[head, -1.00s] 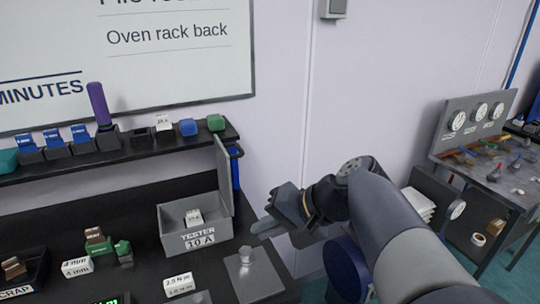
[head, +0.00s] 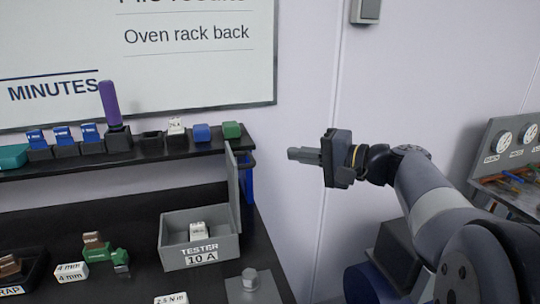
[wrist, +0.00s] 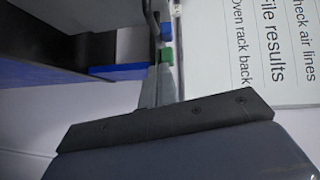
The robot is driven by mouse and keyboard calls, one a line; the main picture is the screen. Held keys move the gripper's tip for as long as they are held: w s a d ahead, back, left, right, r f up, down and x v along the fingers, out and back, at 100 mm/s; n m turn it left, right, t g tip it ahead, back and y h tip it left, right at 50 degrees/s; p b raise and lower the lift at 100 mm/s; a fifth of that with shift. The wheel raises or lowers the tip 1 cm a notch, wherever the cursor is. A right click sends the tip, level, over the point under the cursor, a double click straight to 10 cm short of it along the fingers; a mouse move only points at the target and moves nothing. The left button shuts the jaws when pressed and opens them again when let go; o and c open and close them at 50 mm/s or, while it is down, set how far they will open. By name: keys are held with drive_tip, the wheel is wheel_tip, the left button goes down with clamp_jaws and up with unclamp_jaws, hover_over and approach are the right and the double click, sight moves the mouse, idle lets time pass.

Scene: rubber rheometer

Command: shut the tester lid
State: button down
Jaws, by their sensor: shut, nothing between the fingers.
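The grey tester box (head: 202,254), labelled "TESTER 10 A", sits on the black bench. Its lid (head: 233,183) stands upright, open, on the box's right side. A small white block (head: 200,231) lies inside the box. In the wrist view the shut fingers (wrist: 158,85) show above the dark gripper body. A grey panel at the top left of that view may be part of the tester; I cannot tell.
A black shelf (head: 120,152) behind the box holds a row of coloured blocks and a purple-handled tool (head: 110,104). A metal plate with a knob (head: 250,283) lies in front of the box. The air between gripper and lid is clear.

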drive_tip(key=w+a+f+p, duration=0.1)
drive_tip(key=a, duration=0.5)
drive_tip(key=shift+a, duration=0.25)
drive_tip(key=shift+f, duration=0.1)
